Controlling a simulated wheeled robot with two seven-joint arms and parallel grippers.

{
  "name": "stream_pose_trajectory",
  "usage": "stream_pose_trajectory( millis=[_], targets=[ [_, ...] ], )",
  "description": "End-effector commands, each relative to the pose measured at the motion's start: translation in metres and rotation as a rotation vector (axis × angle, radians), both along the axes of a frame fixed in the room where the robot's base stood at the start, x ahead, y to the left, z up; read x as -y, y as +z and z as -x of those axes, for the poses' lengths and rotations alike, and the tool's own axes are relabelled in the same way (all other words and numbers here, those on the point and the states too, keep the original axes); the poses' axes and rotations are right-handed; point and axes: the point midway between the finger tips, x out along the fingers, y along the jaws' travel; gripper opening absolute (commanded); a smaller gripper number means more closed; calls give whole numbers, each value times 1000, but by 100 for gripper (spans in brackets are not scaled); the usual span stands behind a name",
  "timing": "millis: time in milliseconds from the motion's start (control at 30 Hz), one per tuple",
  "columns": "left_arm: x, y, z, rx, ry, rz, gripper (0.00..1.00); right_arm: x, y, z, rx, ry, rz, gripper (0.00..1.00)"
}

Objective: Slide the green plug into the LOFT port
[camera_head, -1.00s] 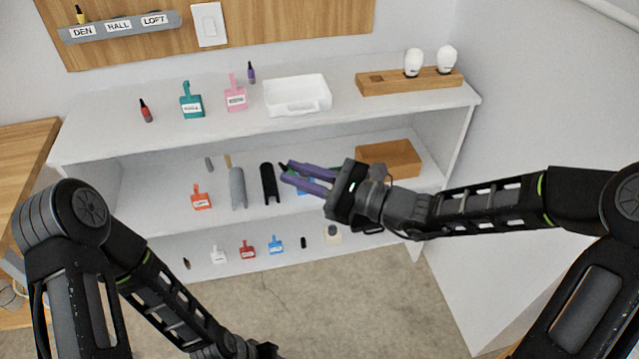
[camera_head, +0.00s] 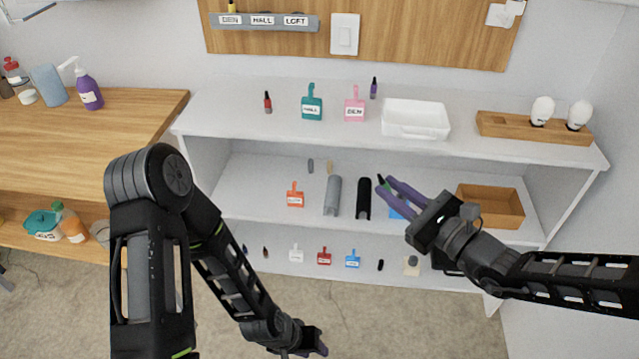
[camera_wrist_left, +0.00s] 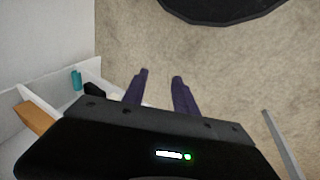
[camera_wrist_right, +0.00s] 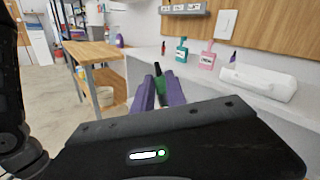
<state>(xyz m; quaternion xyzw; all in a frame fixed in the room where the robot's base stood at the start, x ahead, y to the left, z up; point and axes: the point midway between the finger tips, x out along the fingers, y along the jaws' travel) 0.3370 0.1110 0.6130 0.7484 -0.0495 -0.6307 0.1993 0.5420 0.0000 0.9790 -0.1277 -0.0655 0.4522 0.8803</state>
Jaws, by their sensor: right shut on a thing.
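My right gripper (camera_head: 385,184) is shut on the green plug (camera_wrist_right: 160,87). The plug shows between the purple fingertips in the right wrist view, with a dark tip pointing up. In the head view, the gripper appears in front of the middle shelf. The grey port strip (camera_head: 270,28) is on the wooden wall panel, labelled DEN, HALL and LOFT. The LOFT label (camera_head: 296,20) is at its right end. A yellow plug (camera_head: 232,6) stands at the DEN end. My left gripper (camera_wrist_left: 158,78) is open and empty, low over the floor; it shows at the bottom of the head view (camera_head: 320,347).
The white shelf (camera_head: 220,115) holds a red plug (camera_head: 267,102), a purple plug (camera_head: 373,88), teal and pink tags, a white tray (camera_head: 416,133) and a wooden block with bulbs. A light switch (camera_head: 344,35) is right of the strip. A wooden table (camera_head: 90,135) stands left.

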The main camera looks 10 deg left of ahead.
Motion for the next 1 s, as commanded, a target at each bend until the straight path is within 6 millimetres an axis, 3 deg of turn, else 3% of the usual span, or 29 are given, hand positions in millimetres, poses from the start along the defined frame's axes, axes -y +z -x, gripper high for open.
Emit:
stream_pose_trajectory(
  millis=[167, 267, 400, 467, 600, 700, 800, 900, 1000],
  targets=[
    [-42, 37, -84, 253, -1, -36, 34, 0, 0, 0, 0, 0, 0, 0],
    [-66, 71, -133, 428, -10, -55, 34, 0, 0, 0, 0, 0, 0, 0],
    [-96, 133, -192, 682, -35, -69, 34, 0, 0, 0, 0, 0, 0, 0],
    [-107, 165, -213, 794, -55, -65, 34, 0, 0, 0, 0, 0, 0, 0],
    [-120, 250, -244, 1059, -144, -27, 34, 0, 0, 0, 0, 0, 0, 0],
    [-116, 310, -246, 1221, -259, 44, 34, 0, 0, 0, 0, 0, 0, 0],
    [-101, 352, -230, 1318, -396, 150, 34, 0, 0, 0, 0, 0, 0, 0],
    [-81, 374, -206, 1341, -527, 281, 34, 0, 0, 0, 0, 0, 0, 0],
    [-63, 381, -181, 1311, -620, 414, 34, 0, 0, 0, 0, 0, 0, 0]
  ],
)
